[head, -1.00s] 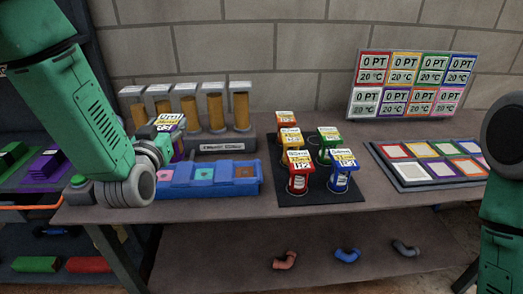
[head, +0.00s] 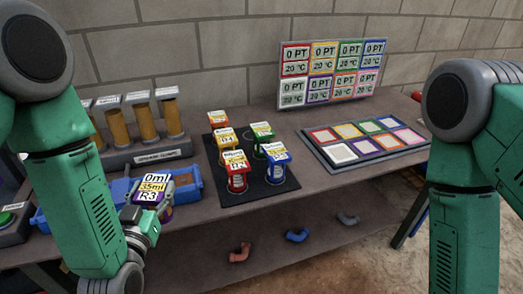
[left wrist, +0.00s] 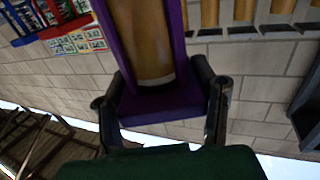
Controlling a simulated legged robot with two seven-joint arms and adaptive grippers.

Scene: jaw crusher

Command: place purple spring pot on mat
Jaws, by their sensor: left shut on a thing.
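The purple spring pot (head: 152,203) is in my left gripper (head: 144,222), above the table's front left part. Its white and yellow label faces up. In the left wrist view, both fingers of the left gripper (left wrist: 162,98) close on the purple frame (left wrist: 160,106) around a golden cylinder. A black mat (head: 254,193) lies mid-table with red, yellow, green and blue pots on it. A grey panel of coloured squares (head: 318,151), one bordered purple (head: 369,146), lies to its right. My right gripper is out of view; only its arm shows.
A blue tray (head: 188,194) lies just behind the held pot. A rack of golden cylinders (head: 150,150) stands behind it. A display board (head: 333,72) stands at the back. Several bent pipe pieces (head: 297,235) lie on the lower shelf.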

